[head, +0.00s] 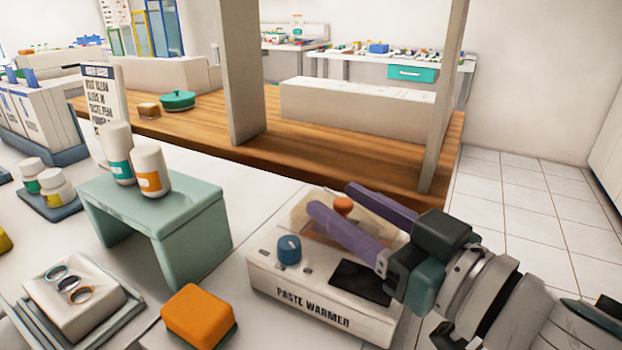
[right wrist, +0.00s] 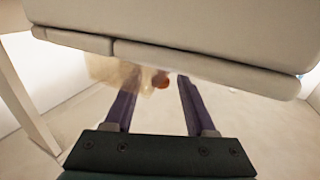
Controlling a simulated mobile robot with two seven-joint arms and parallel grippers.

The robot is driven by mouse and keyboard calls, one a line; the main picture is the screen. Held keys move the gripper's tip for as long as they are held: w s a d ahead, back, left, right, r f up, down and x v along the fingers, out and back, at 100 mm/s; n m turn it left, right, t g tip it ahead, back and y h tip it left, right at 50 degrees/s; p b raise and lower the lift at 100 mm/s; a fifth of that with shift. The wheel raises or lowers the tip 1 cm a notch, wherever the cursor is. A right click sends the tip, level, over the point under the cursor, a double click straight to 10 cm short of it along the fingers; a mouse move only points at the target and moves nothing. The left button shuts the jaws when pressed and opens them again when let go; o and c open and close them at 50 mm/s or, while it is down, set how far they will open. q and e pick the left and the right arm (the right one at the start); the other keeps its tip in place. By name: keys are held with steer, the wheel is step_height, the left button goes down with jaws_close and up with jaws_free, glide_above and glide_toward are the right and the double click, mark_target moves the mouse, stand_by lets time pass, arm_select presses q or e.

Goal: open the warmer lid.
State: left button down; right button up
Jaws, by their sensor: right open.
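The white paste warmer (head: 318,292) stands on the counter, with a blue dial (head: 289,249) and a dark panel on its top. Its translucent lid (head: 302,208) looks down over the back part and carries an orange knob (head: 343,204). My right gripper (head: 332,198) is open, its purple fingers reaching over the lid on either side of the knob. I cannot tell whether the fingers touch the knob. My left gripper is out of view.
A green stand (head: 195,215) with two bottles is left of the warmer. An orange block (head: 199,315) lies in front of the stand, and a tray with rings (head: 70,290) is farther left. A wooden ledge (head: 330,165) with posts runs behind the warmer.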

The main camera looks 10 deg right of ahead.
steer(key=shift+w+a, duration=0.25)
steer(key=shift+w, duration=0.1)
jaws_close()
stand_by(1.2)
